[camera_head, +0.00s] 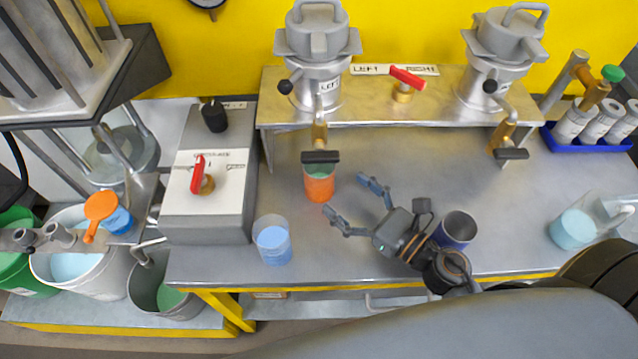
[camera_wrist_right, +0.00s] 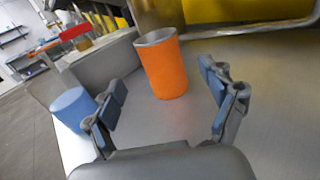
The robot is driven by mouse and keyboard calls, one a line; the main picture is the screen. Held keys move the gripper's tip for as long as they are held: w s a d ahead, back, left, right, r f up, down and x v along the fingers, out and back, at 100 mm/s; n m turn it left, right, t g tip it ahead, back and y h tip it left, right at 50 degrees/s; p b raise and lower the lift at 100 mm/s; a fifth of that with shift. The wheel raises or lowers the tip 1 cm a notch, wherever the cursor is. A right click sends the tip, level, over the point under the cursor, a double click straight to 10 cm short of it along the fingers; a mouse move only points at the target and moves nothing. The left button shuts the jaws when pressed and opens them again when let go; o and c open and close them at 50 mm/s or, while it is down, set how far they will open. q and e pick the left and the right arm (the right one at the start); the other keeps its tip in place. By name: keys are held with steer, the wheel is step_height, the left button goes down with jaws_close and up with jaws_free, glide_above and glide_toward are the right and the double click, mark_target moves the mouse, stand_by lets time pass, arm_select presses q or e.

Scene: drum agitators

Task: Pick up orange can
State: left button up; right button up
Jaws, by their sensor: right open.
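The orange can (camera_head: 319,187) stands upright on the metal table below the left tank's tap, whose black handle hides part of its top. In the right wrist view the orange can (camera_wrist_right: 165,70) stands ahead of the fingers, a little above the middle of the gap between them. My right gripper (camera_head: 347,202) is open and empty, just to the right of the can and apart from it; its open fingers also show in the right wrist view (camera_wrist_right: 168,108). My left gripper is not in view.
A clear cup with blue contents (camera_head: 272,240) stands left of the can. A dark blue can (camera_head: 455,230) stands right of my gripper. A metal shelf (camera_head: 440,108) holds two tanks. A grey control box (camera_head: 208,225) is at left. The table's middle right is clear.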

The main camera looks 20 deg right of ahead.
mark_target(331, 187)
step_height(331, 187, down, 2)
steer(key=shift+w+a+r, duration=0.25)
steer(key=shift+w+r, duration=0.05)
steer(key=shift+w, duration=0.2)
steer(key=shift+w+a+p, duration=0.1)
steer(key=shift+w+p, duration=0.15)
steer(key=shift+p, duration=0.05)
steer(key=p+x, duration=0.1)
steer(key=x, duration=0.4)
steer(key=shift+w+a+p, duration=0.1)
steer(key=shift+w+p, duration=0.05)
steer(key=shift+p, duration=0.25)
steer(key=shift+w+a+f, duration=0.1)
steer(key=shift+w+a, duration=0.1)
steer(key=shift+w, duration=0.1)
steer(key=shift+c, duration=0.2)
steer(key=c, duration=1.4)
